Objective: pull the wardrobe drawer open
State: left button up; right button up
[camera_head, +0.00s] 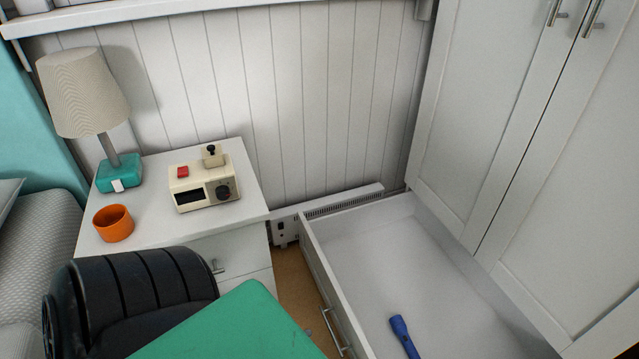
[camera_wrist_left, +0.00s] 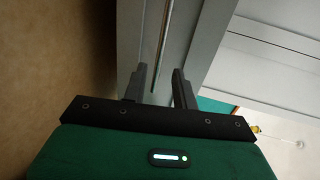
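The wardrobe (camera_head: 545,130) stands at the right with its tall doors shut. Its white drawer (camera_head: 385,250) is pulled well out, and its inside shows. The drawer's thin metal handle (camera_head: 334,330) is on the front panel, facing left, and it also shows in the left wrist view (camera_wrist_left: 164,40). My left gripper (camera_wrist_left: 159,82) has its two dark fingers apart. The handle bar runs into the gap between them in that view, and I see no finger clamped on it. In the head view only my green gripper housing and black arm show; the fingertips are hidden. My right gripper is out of view.
A blue flashlight (camera_head: 403,335) lies in the drawer. A white nightstand (camera_head: 165,232) at the left holds a lamp (camera_head: 85,95), an orange cup (camera_head: 113,223) and a cream clock radio (camera_head: 204,190). A low heater (camera_head: 345,201) runs along the wall. A narrow floor strip separates nightstand and drawer.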

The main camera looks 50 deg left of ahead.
pick_arm(q)
jog(key=shift+p+v, duration=0.35)
jog(key=shift+v, duration=1.85)
